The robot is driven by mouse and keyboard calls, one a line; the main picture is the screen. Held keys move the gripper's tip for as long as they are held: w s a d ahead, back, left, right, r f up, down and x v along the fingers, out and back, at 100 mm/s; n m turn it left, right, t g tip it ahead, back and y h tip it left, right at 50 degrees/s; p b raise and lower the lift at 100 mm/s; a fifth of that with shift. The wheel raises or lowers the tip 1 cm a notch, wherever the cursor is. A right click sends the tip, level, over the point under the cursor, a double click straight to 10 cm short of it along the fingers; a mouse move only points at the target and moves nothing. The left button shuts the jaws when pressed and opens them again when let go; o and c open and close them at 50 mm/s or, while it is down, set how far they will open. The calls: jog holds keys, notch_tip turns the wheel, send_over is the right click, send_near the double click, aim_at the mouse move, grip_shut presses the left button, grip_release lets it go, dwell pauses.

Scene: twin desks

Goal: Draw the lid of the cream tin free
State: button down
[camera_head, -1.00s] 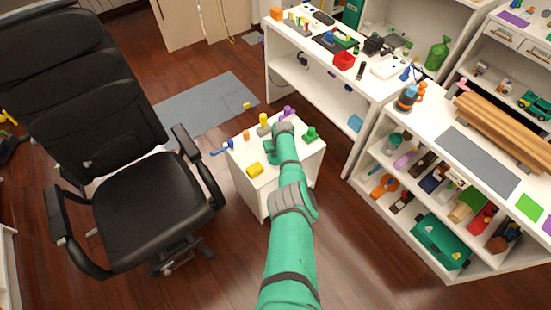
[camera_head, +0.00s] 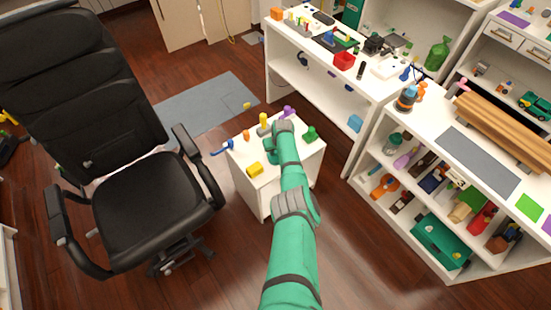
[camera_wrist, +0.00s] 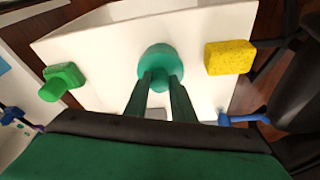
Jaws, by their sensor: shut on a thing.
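A round teal lid (camera_wrist: 160,57) with a small knob shows in the wrist view, above the white cabinet top. My gripper (camera_wrist: 161,80) is shut on its knob, one finger on each side. In the head view my gripper (camera_head: 271,148) is over the middle of the small white cabinet, mostly covered by my own wrist. I cannot make out the cream tin's body; it is hidden under the lid or blends with the white top. Whether the lid touches the tin I cannot tell.
On the cabinet (camera_head: 240,163) stand a yellow sponge (camera_wrist: 230,57), a green piece (camera_wrist: 62,81), a blue tool (camera_wrist: 243,118), a yellow figure (camera_head: 264,120) and a purple piece (camera_head: 288,111). A black chair (camera_head: 150,195) stands close on the left, and desks (camera_head: 390,88) on the right.

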jog(key=shift+r, duration=0.3)
jog(key=shift+r, duration=2)
